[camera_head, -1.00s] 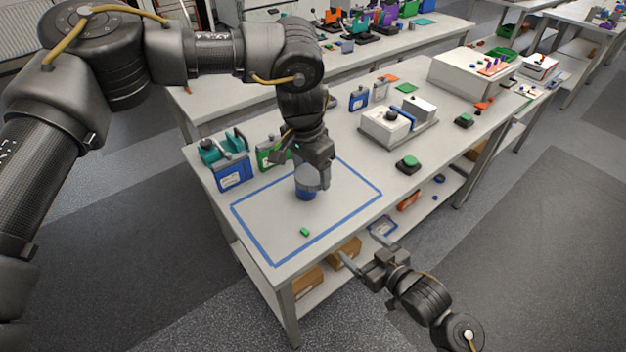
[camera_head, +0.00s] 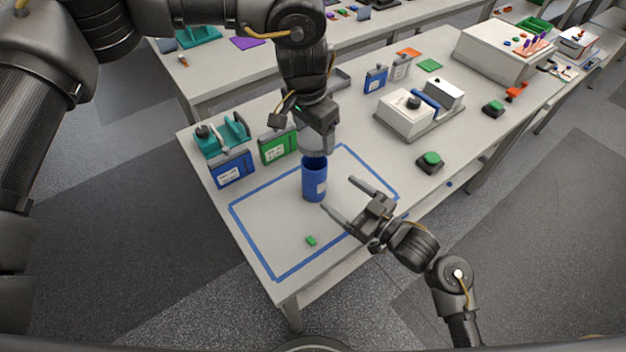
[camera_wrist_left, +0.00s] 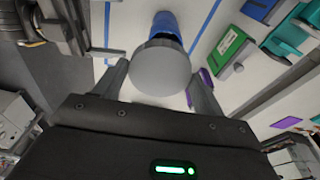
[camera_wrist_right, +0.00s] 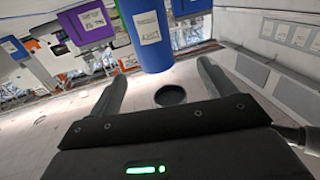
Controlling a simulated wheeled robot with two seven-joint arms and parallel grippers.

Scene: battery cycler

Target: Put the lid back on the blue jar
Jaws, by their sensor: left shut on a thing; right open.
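The blue jar (camera_head: 315,184) stands upright inside the blue taped outline on the table. Its top looks open, and it has a pale label. My left gripper (camera_head: 316,140) is shut on the grey round lid (camera_wrist_left: 160,67) above the jar; in the head view the lid's lower edge overlaps the back of the jar's rim. The jar shows partly behind the lid in the left wrist view (camera_wrist_left: 166,25). My right gripper (camera_head: 345,197) is open and empty, fingers pointing toward the jar from its right. The jar is ahead of it in the right wrist view (camera_wrist_right: 148,35).
A small green piece (camera_head: 311,240) lies near the outline's front. Blue (camera_head: 232,168) and green (camera_head: 278,147) boxes and a teal fixture (camera_head: 222,137) stand at the left. A green button (camera_head: 430,161) and a white device (camera_head: 408,114) are to the right.

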